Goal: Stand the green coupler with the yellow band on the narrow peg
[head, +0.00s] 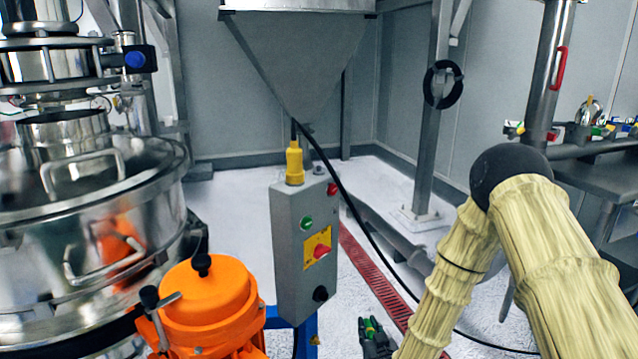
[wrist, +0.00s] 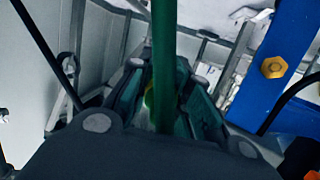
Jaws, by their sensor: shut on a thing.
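My gripper (head: 374,343) shows at the bottom of the head view, low in front of the red floor grating. It is shut on the green coupler (head: 371,326), of which only a small part shows there. In the wrist view the coupler (wrist: 164,50) is a dark green upright shape between the dark fingers. A bit of its yellow band (wrist: 148,98) shows at its left side. Its lower end is hidden by my gripper. I cannot make out the narrow peg in either view.
A grey control box (head: 308,245) on a blue post (head: 307,340) stands left of my gripper. An orange motor (head: 208,305) and a steel sifter (head: 85,230) are farther left. A black cable (head: 375,240) crosses the floor. A grey bench (head: 600,175) with small coloured parts stands at right.

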